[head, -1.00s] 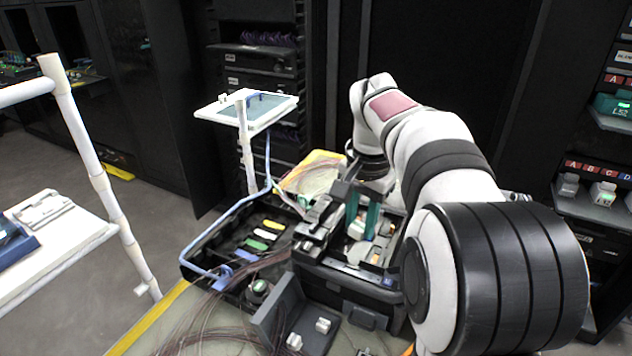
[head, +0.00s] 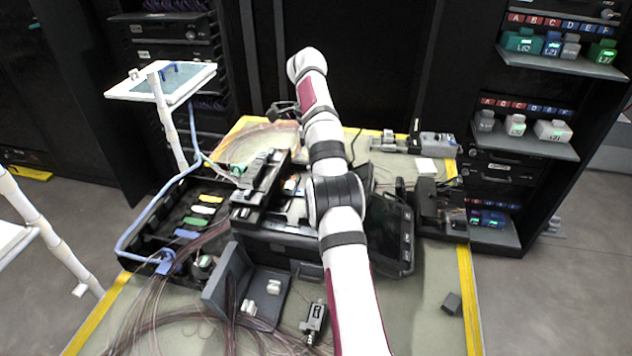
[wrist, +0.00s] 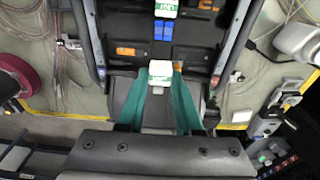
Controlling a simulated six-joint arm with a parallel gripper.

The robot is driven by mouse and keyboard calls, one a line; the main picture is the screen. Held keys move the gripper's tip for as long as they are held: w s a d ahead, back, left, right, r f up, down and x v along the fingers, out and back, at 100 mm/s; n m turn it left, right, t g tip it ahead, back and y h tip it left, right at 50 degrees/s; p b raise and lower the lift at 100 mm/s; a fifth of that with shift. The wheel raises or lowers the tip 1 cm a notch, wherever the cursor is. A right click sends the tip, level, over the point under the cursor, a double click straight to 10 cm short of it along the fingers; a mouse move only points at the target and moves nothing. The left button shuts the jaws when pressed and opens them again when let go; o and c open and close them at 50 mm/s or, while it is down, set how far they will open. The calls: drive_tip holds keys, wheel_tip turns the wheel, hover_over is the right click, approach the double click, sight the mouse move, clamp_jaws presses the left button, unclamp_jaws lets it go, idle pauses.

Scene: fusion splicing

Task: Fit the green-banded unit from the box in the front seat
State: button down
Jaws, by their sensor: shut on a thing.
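In the wrist view my gripper (wrist: 160,76) has its teal fingers closed on a small white unit with a green band (wrist: 159,68). A second white unit with a green band (wrist: 165,8) sits further up on a dark device, behind a blue piece (wrist: 163,31). The held unit is over or close to the dark device's near part; I cannot tell whether it touches. In the head view the black splicing device (head: 270,240) stands mid-table. My arm crosses in front of it and hides my gripper. I cannot make out the front seat clearly.
A black tray with coloured pieces (head: 150,232) lies left of the device. A grey angled bracket (head: 228,272) with white pieces stands in front. A dark screen (head: 392,235) is on the right. Loose fibres cover the front left. The front right table is mostly clear.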

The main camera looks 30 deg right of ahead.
drive_tip(key=shift+w+a+f, duration=0.2)
drive_tip(key=shift+w+f, duration=0.05)
drive_tip(key=shift+f, duration=1.9)
drive_tip(key=shift+f, duration=0.45)
drive_tip(key=c, duration=0.6)
unclamp_jaws()
